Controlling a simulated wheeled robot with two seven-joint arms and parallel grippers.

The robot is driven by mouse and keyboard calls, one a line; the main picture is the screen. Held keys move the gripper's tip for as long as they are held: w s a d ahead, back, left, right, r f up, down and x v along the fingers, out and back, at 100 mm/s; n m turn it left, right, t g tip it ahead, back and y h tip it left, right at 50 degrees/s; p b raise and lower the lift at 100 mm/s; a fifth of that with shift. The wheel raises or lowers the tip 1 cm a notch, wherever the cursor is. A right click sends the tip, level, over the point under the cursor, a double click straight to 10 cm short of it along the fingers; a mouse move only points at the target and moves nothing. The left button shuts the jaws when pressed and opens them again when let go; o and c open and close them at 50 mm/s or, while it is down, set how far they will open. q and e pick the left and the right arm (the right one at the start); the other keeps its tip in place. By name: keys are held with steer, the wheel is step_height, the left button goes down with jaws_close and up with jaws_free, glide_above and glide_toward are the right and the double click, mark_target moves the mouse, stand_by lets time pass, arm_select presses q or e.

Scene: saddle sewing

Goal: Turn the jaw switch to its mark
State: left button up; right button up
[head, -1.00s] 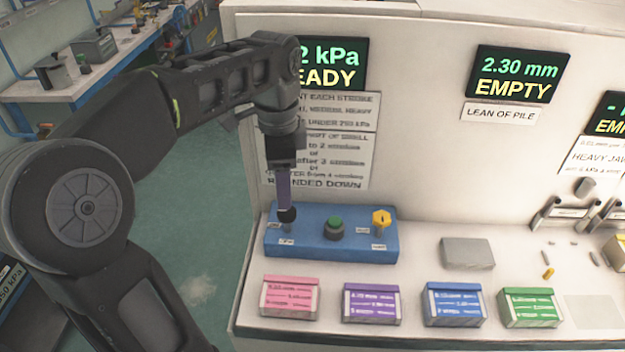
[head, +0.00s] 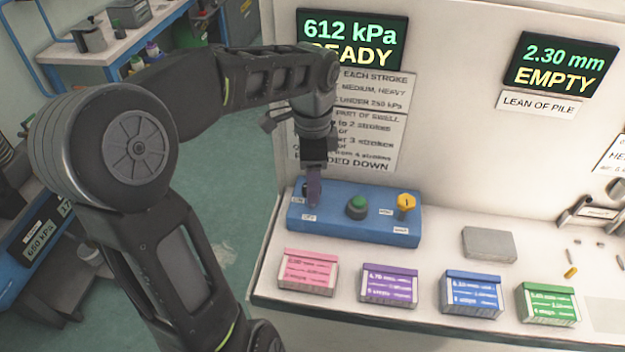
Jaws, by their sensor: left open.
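A blue control box (head: 332,219) stands at the left end of the worktop. It has a green button (head: 357,207) in the middle and a yellow knob (head: 405,203) at the right. A dark switch at its left end is mostly hidden by my left gripper, with small white labels around it. I cannot read which control is the jaw switch. My left gripper (head: 313,200) points down at that left switch, jaws open. Its fingers overlap the switch in the picture; I cannot tell whether they touch it. My right gripper is out of view.
Pink (head: 308,271), purple (head: 388,286), blue (head: 471,294) and green (head: 547,303) boxes line the front edge. A grey block (head: 489,244) lies behind them. One screen (head: 352,40) reads 612 kPa READY; another (head: 560,68) reads 2.30 mm EMPTY.

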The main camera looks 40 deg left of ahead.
arm_select(q)
steer(key=shift+f, duration=0.8)
jaws_close()
